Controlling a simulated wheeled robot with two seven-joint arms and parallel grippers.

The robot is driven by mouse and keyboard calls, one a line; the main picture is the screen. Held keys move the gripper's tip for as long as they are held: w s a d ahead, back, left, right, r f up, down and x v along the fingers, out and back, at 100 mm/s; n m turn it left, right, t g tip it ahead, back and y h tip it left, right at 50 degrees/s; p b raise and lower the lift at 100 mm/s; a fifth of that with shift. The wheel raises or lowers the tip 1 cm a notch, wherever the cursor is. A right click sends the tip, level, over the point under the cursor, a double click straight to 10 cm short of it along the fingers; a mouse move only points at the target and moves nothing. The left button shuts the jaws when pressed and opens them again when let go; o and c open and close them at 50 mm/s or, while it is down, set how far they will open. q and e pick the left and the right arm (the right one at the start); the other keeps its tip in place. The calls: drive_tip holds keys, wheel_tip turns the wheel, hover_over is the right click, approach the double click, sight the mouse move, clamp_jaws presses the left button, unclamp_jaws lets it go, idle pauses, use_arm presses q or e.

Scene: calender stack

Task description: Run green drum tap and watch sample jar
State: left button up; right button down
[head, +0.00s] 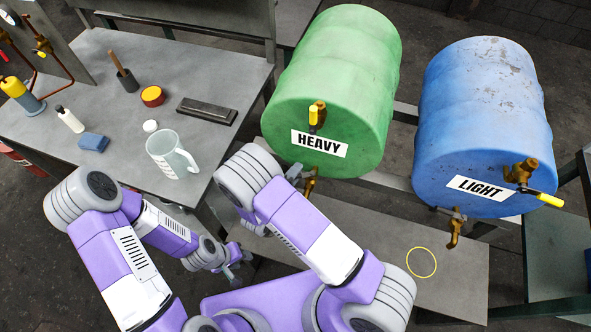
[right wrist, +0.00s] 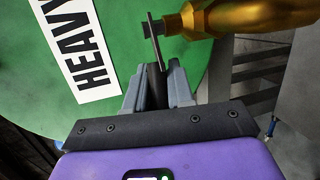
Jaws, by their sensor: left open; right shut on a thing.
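The green drum (head: 335,85), labelled HEAVY, lies on its side at top centre in the head view. Its brass lower tap (head: 310,184) hangs below the label, partly hidden by my right arm. In the right wrist view the tap's brass body (right wrist: 245,16) ends in a thin grey lever (right wrist: 153,40). My left gripper (head: 230,270) is open and low, left of the shelf, apart from the drum. No jar shows under the green tap; that area is largely hidden by my right arm.
A clear measuring jug (head: 172,153) stands on the grey bench (head: 95,185) with a blue sponge (head: 93,142) and small bottles. The blue LIGHT drum (head: 483,120) lies at right. A yellow ring (head: 421,262) marks the clear low shelf (head: 375,235). A yellow-handled valve (head: 316,115) sits above the HEAVY label.

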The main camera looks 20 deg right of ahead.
idle(0.3)
drive_tip(key=c, duration=1.1)
unclamp_jaws()
drive_tip(key=shift+v, duration=3.85)
